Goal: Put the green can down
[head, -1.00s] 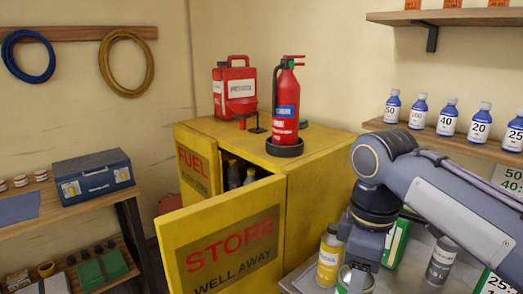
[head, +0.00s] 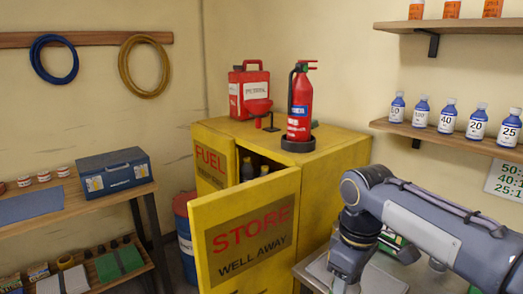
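My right arm comes in from the right, and its wrist and gripper (head: 345,286) point down over the grey bench top (head: 385,281) at the bottom edge. The fingertips are cut off by the frame, so I cannot see whether they are open or what is between them. A green and white container (head: 392,241) shows partly behind my forearm; I cannot tell whether it is the green can. No other green can is clearly visible near the gripper. My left gripper is out of view.
A yellow fuel cabinet (head: 340,165) stands left of the bench, its door (head: 245,235) open. A red extinguisher (head: 300,105) and red petrol can (head: 248,90) stand on top.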

